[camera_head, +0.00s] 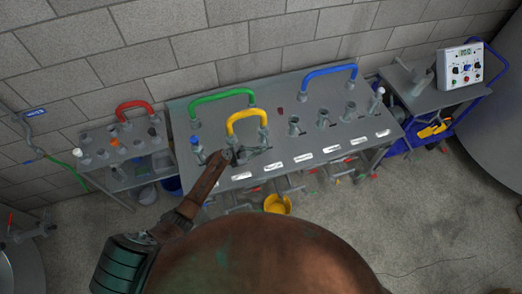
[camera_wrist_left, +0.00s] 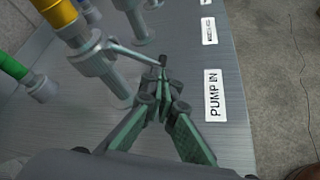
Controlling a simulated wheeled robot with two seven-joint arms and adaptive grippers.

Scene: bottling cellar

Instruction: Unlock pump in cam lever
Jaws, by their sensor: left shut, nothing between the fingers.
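The pump in port (camera_wrist_left: 97,62) is a grey metal fitting with the end of the yellow hose (camera_head: 246,116) in it; the yellow hose also shows in the left wrist view (camera_wrist_left: 57,12). A thin grey cam lever (camera_wrist_left: 135,54) sticks out sideways from this fitting, ending in a dark tip. The white PUMP IN label (camera_wrist_left: 213,96) lies on the table to its right. My left gripper (camera_wrist_left: 161,78) is shut and empty, its fingertips right at the lever's tip; contact is unclear. In the head view the left gripper (camera_head: 240,155) is beside the fitting. My right gripper is not in view.
Green (camera_head: 221,96) and blue (camera_head: 330,72) hoses arch over the grey table (camera_head: 290,95), among several upright fittings. A side table (camera_head: 95,137) with a red hose (camera_head: 134,106) stands left. A cart with a control box (camera_head: 460,66) stands right. A yellow bucket (camera_head: 277,204) is below.

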